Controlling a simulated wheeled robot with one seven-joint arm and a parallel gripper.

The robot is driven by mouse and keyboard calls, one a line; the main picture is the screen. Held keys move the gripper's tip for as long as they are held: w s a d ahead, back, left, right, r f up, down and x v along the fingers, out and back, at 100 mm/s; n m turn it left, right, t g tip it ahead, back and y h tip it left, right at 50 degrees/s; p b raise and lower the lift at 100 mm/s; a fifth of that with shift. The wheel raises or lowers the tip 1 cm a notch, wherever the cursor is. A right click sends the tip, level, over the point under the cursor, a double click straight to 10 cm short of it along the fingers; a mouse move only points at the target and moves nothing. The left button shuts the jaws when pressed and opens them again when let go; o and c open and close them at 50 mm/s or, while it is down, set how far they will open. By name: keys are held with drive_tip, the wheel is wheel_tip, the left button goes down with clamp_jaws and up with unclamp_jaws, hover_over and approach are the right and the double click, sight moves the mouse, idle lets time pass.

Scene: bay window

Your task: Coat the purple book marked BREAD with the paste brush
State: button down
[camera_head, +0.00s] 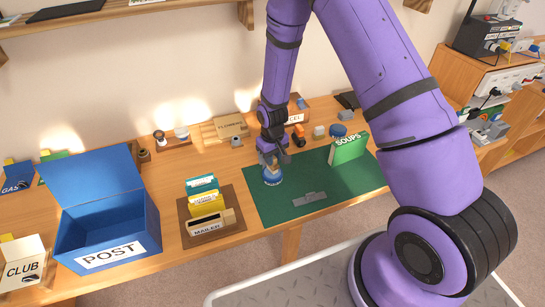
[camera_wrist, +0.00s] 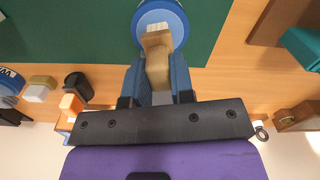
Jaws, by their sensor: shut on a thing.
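My gripper (camera_head: 270,156) is shut on the wooden handle of the paste brush (camera_wrist: 157,62), between its two blue fingers (camera_wrist: 157,80). The brush's pale bristles point at a round blue pot (camera_head: 272,178), which also shows in the wrist view (camera_wrist: 172,17). The pot stands on the left part of the green mat (camera_head: 255,205). The bristles overlap the pot in the wrist view; I cannot tell whether they touch its contents. I see no purple book marked BREAD in either view. A green book marked SOUPS (camera_head: 348,149) stands on the mat's right side.
A grey metal piece (camera_head: 309,199) lies on the mat's front part. Left of the mat are a wooden holder marked MAILED (camera_head: 212,228) and an open blue POST box (camera_head: 70,240). Small items and a wooden tray marked FLOWERS (camera_head: 208,134) line the back. The mat's middle is clear.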

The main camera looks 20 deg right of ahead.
drive_tip(key=shift+f, duration=0.55)
idle(1.5)
drive_tip(key=shift+r, duration=3.5)
